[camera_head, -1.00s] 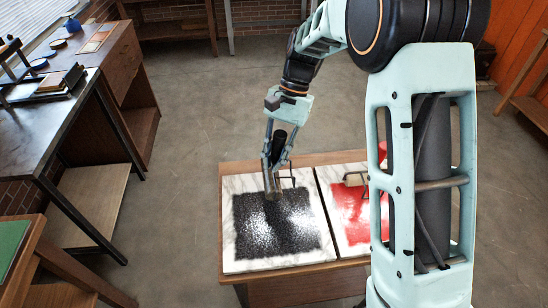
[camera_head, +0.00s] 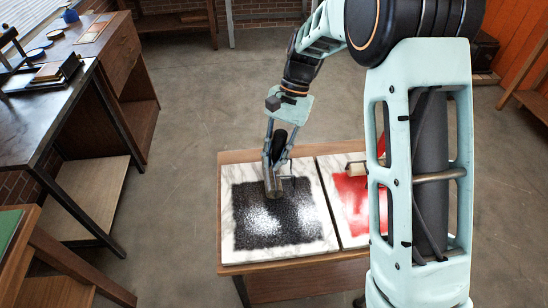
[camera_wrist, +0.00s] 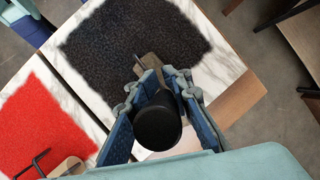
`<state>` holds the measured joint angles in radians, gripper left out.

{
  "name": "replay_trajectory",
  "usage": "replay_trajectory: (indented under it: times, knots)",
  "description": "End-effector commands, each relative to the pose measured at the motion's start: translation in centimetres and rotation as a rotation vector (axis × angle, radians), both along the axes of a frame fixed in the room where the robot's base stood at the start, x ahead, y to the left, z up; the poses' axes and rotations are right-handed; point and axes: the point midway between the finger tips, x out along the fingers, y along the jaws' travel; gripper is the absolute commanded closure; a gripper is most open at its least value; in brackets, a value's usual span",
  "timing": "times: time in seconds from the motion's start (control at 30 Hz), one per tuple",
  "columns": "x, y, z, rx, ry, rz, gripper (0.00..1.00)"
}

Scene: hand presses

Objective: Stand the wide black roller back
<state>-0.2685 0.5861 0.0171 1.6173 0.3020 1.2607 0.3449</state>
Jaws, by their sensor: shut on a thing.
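My gripper (camera_head: 275,160) is shut on the black handle (camera_wrist: 158,126) of a roller, over the upper part of the left slab. The handle's round end faces the wrist camera between the fingers. Below the fingers, a grey-brown roller end (camera_head: 271,187) and a thin bent metal frame (camera_wrist: 148,62) show at the edge of the black ink (camera_head: 275,228). The roller points down at the marble slab (camera_head: 228,250); I cannot tell whether it touches. Much of its body is hidden by the fingers.
A second marble slab with red ink (camera_head: 350,205) lies to the right, with a pale roller (camera_head: 356,168) on it. My arm hides part of that slab. Both slabs lie on a wooden table (camera_head: 240,156). A workbench (camera_head: 40,140) stands at left. Open floor lies between.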

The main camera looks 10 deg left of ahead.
Motion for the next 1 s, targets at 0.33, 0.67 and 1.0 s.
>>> replay_trajectory:
  times: [0.33, 0.67, 1.0]
  knots:
    - [0.02, 0.02, -0.08, 0.000, 0.000, 0.000, 1.00]
    - [0.01, 0.00, -0.10, 0.000, 0.000, 0.000, 0.60]
    - [-0.01, -0.02, -0.17, 0.000, 0.000, 0.000, 0.46]
